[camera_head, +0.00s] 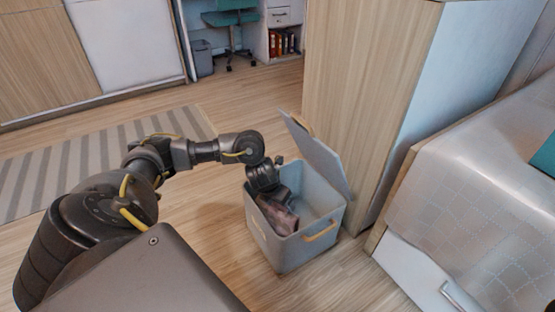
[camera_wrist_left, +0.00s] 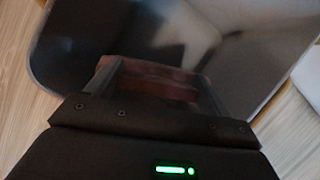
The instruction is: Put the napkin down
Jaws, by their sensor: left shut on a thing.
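The napkin (camera_head: 279,215) is a folded, brownish-pink cloth. My left gripper (camera_head: 272,200) is shut on it and holds it inside the open grey box (camera_head: 284,258), toward the box's left side. In the left wrist view the napkin (camera_wrist_left: 152,80) shows as a reddish-brown shape between the two fingers of the gripper (camera_wrist_left: 160,84). The dark, blurred inside of the box fills the picture behind it. Whether the napkin touches the box floor cannot be told. My right gripper is in neither view.
The box's lid (camera_head: 318,158) stands open at its back. A wooden cabinet (camera_head: 368,90) stands close behind the box. A bed (camera_head: 480,190) with a drawer is at the right. A striped rug (camera_head: 95,160) lies at the left. Bare wooden floor surrounds the box's front.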

